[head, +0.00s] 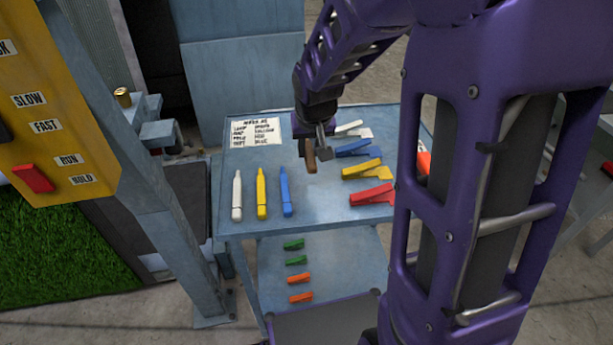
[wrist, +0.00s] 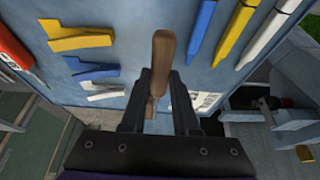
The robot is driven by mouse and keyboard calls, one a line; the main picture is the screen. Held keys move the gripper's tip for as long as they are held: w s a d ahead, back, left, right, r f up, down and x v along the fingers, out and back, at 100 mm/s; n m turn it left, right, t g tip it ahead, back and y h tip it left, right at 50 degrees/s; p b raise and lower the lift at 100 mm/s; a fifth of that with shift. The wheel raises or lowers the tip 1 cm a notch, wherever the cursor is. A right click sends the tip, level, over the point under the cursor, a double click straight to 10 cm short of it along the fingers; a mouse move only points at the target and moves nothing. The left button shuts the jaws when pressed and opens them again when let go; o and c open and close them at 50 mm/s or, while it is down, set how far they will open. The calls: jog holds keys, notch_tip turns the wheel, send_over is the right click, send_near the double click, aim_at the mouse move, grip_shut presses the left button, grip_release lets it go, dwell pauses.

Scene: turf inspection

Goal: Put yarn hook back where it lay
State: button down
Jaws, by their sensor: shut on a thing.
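The yarn hook (head: 310,161) shows as a brown wooden handle in my gripper (head: 315,148), over the back middle of the cart's top (head: 325,200). In the wrist view the handle of the yarn hook (wrist: 164,52) sticks out past the fingertips, and my gripper (wrist: 160,92) is shut on it. The hook's thin metal end is hard to make out between the fingers. I cannot tell whether the handle touches the cart top.
White, yellow and blue markers (head: 261,194) lie left of the hook. Red, yellow, blue and white clips (head: 362,170) lie to its right. A printed card (head: 256,132) lies at the back left. Green and orange clips (head: 299,279) lie on the lower shelf. A yellow control panel (head: 75,90) stands left.

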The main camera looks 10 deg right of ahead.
aim_at(308, 184)
notch_tip(308, 184, down, 9)
jog(key=shift+s+f+b, duration=0.1)
jog(key=shift+b, duration=0.5)
jog(key=c, duration=0.7)
grip_release()
jog(key=shift+o, duration=0.2)
jog(key=p+v, duration=0.1)
jog(key=v, duration=1.1)
jog(key=shift+p, duration=0.4)
